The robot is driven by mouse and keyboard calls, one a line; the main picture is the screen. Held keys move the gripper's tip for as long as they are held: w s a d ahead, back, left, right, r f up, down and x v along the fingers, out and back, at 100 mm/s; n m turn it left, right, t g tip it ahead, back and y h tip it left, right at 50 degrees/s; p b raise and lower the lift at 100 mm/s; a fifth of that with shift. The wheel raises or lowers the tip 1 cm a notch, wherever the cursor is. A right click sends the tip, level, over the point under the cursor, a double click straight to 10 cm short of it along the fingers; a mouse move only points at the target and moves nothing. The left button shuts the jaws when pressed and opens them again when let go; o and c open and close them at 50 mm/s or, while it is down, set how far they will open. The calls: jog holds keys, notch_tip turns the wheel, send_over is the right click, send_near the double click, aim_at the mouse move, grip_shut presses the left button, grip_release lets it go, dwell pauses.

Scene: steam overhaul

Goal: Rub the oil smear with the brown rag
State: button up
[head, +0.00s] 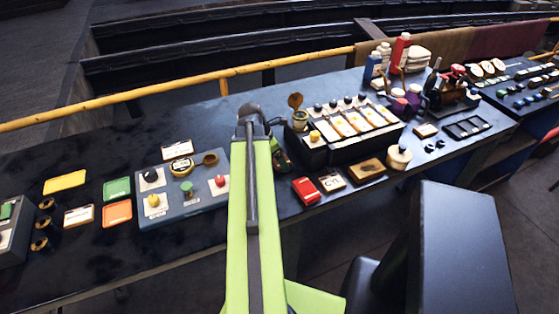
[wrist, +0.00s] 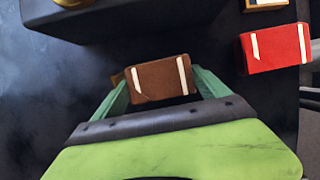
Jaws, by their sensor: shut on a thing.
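The brown rag (wrist: 158,80), a folded brown pad with two white stripes, is between the fingers of my gripper (wrist: 161,84) in the wrist view. The green fingers are shut on its two sides. Whether the rag touches the bench below I cannot tell. In the head view my arm hides most of the gripper and the rag. I cannot make out the oil smear for certain; the dark bench top (head: 110,262) has mottled patches, and a hazy lighter area shows at the left of the wrist view.
A red block with white stripes (wrist: 270,48) lies right of the rag; it also shows in the head view (head: 306,191). A dark box with tilted panels (head: 335,148) stands behind. A blue control box (head: 200,205) is at left. A yellow rail (head: 150,92) runs behind the bench.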

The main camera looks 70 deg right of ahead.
jog(key=shift+w+d, duration=3.05)
jog(key=shift+d, duration=0.15)
notch_tip(320, 180, up, 6)
jog(key=p, duration=0.6)
jog(key=shift+s, duration=0.1)
notch_tip(320, 180, up, 3)
jog(key=p, duration=0.3)
